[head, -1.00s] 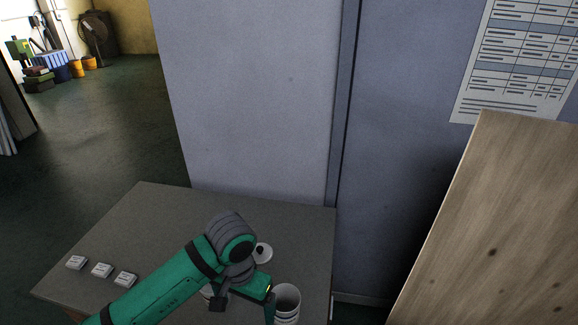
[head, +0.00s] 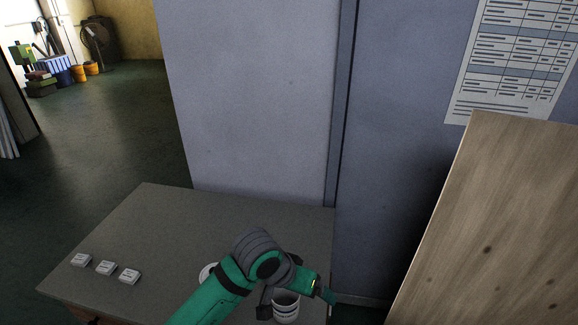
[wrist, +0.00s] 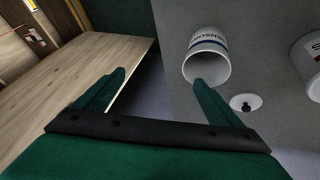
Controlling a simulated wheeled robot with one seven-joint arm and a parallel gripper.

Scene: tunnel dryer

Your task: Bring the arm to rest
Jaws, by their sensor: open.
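My arm shows in the head view over the front of the grey table (head: 150,225). My gripper (head: 328,296) is at the table's right edge, beside and above an open white cup (head: 286,310). In the wrist view my gripper (wrist: 158,77) has its two green fingers spread with nothing between them. The right finger overlaps the mouth of the cup (wrist: 212,45), which has dark lettering and a blue band; I cannot tell whether they touch.
A white lid with a black knob (wrist: 246,103) lies by the cup. Another white container (wrist: 308,62) stands farther right. Three small white blocks (head: 105,268) sit at the table's left. A wooden panel (head: 490,235) stands at right, a grey wall (head: 255,90) behind.

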